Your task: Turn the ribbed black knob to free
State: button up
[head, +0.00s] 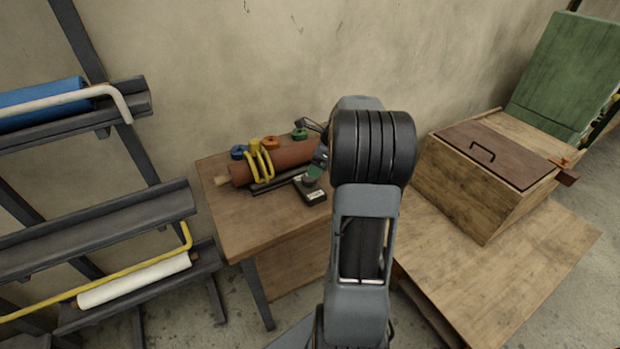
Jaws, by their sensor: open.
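A small black box (314,196) with a pale label stands at the right end of the wooden table's top. A dark round part on the box, which looks like the knob (309,181), shows at its upper side; its ribs and its setting are too small to tell. My gripper (315,150) is open, just above and behind the box, and partly hidden by my arm. I cannot tell whether a finger touches the knob. A small green patch shows between the knob and my gripper.
On the wooden table (236,222), a brown roll (285,162) lies in a dark cradle beside yellow hoops (261,164) and blue, orange and green pieces. A rack (95,232) with rolls stands left. A wooden box (462,190) with a brown lid is right. The table's front is clear.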

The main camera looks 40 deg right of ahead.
aim_at(309, 181)
jog(key=x, duration=0.6)
jog(key=shift+w+a+f, duration=0.1)
jog(key=shift+w+f, duration=0.05)
jog(key=shift+f, duration=0.25)
jog(key=shift+c, duration=0.3)
jog(key=c, duration=0.8)
jog(key=shift+c, duration=0.2)
